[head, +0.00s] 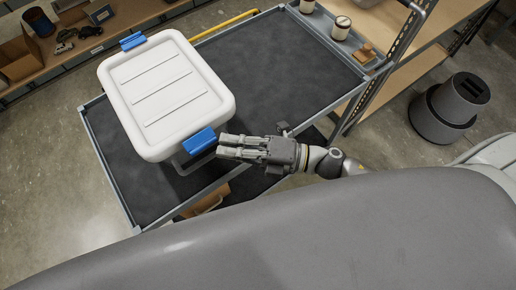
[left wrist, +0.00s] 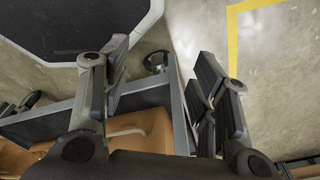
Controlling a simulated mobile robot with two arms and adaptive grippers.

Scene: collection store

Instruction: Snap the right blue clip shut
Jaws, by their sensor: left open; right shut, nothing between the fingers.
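A white lidded box (head: 170,95) stands on the cart's dark top in the head view. The right blue clip (head: 199,141) is at the box's near edge, by the lid's rim; I cannot tell whether it is fully latched. A second blue clip (head: 133,41) is on the far edge. My right gripper (head: 222,147) is shut and empty, its fingertips just right of the right clip; I cannot tell whether they touch it. My left gripper (left wrist: 165,85) is open and empty in the left wrist view, and it is out of the head view.
The grey-framed cart (head: 290,65) has bare dark top to the right of the box. A brown carton (left wrist: 145,125) sits low by the cart frame in the left wrist view. Shelving with a jar (head: 340,27) is at upper right. A dark step stool (head: 448,107) stands on the floor.

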